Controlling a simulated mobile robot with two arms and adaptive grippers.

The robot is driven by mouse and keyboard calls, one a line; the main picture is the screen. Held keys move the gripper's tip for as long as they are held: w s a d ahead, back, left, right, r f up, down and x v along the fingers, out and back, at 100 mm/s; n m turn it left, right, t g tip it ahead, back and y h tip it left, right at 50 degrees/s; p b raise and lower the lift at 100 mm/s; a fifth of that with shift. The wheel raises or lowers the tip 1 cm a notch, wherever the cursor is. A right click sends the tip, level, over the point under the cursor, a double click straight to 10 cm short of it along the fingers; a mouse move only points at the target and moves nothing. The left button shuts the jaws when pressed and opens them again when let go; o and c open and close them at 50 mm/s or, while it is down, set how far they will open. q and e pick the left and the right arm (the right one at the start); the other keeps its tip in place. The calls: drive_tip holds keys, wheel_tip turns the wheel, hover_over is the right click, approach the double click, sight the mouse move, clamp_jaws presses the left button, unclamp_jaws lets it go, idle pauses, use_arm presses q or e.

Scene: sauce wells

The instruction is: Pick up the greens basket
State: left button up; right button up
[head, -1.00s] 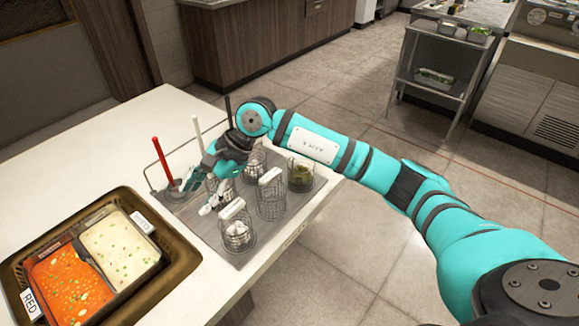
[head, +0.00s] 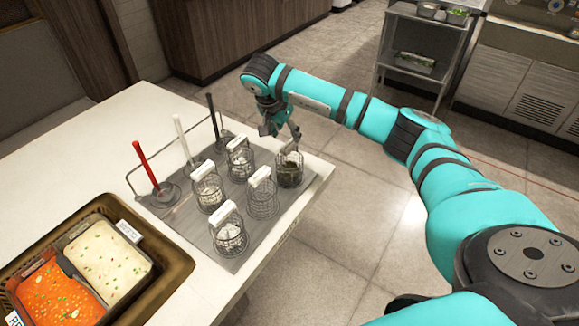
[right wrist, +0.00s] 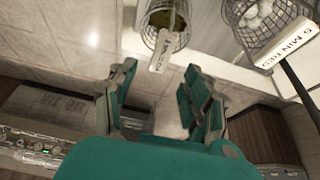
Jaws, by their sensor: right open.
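The greens basket (head: 290,176), a round wire basket with dark green contents, stands at the right edge of the grey mat (head: 240,262) near the counter's edge. My right gripper (head: 281,137) is open and empty just above it, fingers pointing down. In the right wrist view the greens basket (right wrist: 176,14) shows at the top, beyond the open fingers (right wrist: 161,88), its white labelled handle (right wrist: 160,52) towards them. The fingers look apart from the handle. The left gripper is not in view.
Several other wire baskets stand close by, some with white contents; one (head: 262,204) looks empty. Ladles with red (head: 145,163), white (head: 182,140) and black (head: 213,120) handles stand behind. A brown tray (head: 172,262) holds red and cream sauces.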

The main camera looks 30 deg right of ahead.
sight(289, 145)
drive_tip(key=shift+x, duration=0.8)
drive_tip(key=x, duration=0.1)
drive_tip(key=p+x, duration=0.1)
drive_tip(key=x, duration=0.2)
drive_tip(key=shift+s+a+f+p, duration=0.2)
drive_tip(key=shift+a+f+p, duration=0.1)
drive_tip(key=shift+f, duration=0.2)
drive_tip(key=shift+w+d+f, duration=0.1)
drive_tip(key=shift+d+f, duration=0.05)
drive_tip(key=shift+f, duration=0.15)
drive_tip(key=shift+c, duration=0.4)
clamp_jaws()
